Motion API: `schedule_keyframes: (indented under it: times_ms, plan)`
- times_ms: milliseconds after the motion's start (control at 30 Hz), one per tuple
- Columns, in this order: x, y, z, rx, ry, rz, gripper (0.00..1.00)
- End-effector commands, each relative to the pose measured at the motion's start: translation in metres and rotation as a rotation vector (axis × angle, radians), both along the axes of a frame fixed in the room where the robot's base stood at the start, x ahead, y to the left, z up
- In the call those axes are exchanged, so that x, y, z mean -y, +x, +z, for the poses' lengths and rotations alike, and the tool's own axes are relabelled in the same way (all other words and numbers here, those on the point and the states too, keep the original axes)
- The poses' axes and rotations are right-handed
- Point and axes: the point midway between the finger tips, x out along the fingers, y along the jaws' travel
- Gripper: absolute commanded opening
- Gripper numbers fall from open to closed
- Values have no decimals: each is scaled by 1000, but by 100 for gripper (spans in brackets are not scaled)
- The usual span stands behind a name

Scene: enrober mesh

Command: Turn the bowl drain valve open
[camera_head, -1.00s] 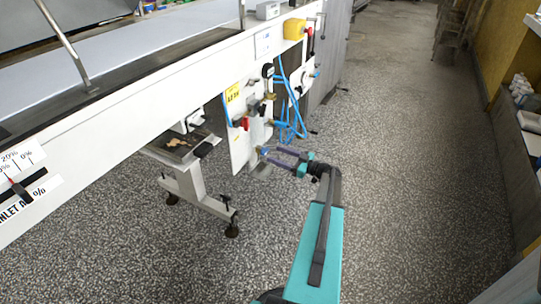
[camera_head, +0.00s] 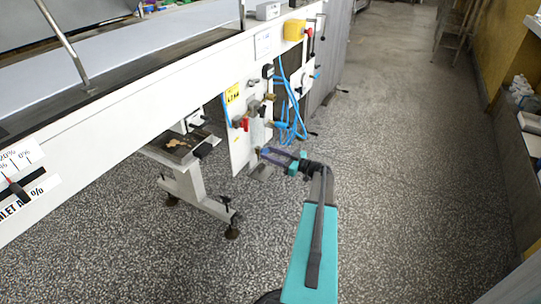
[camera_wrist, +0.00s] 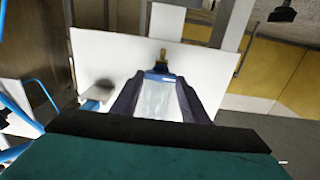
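A white valve panel (camera_head: 240,150) hangs below the side of the machine. A small brass fitting (camera_wrist: 163,54) stands out from the white surface in the wrist view, with a blue part (camera_wrist: 159,73) in front of it. I cannot tell for sure that this is the bowl drain valve. My gripper (camera_head: 264,153) is at the panel's lower right edge. In the wrist view, my gripper's dark fingers (camera_wrist: 161,80) stand apart on either side of the blue part. Whether they touch it is not clear. The valve's other side is hidden.
A red-handled valve (camera_head: 244,123) and other fittings sit higher on the panel. Blue hoses (camera_head: 290,130) loop close to its right. A white machine leg (camera_head: 190,185) stands to the left. The speckled floor to the right is clear.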

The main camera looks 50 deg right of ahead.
Motion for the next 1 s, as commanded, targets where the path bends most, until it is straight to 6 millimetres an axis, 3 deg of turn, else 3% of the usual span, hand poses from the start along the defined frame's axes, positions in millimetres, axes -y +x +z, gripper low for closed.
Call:
schedule_keyframes:
  times_ms: [467,1000]
  plan:
    - [-1,-1,-1,-22,89,13,18]
    - [1,0,-1,-122,498,13,18]
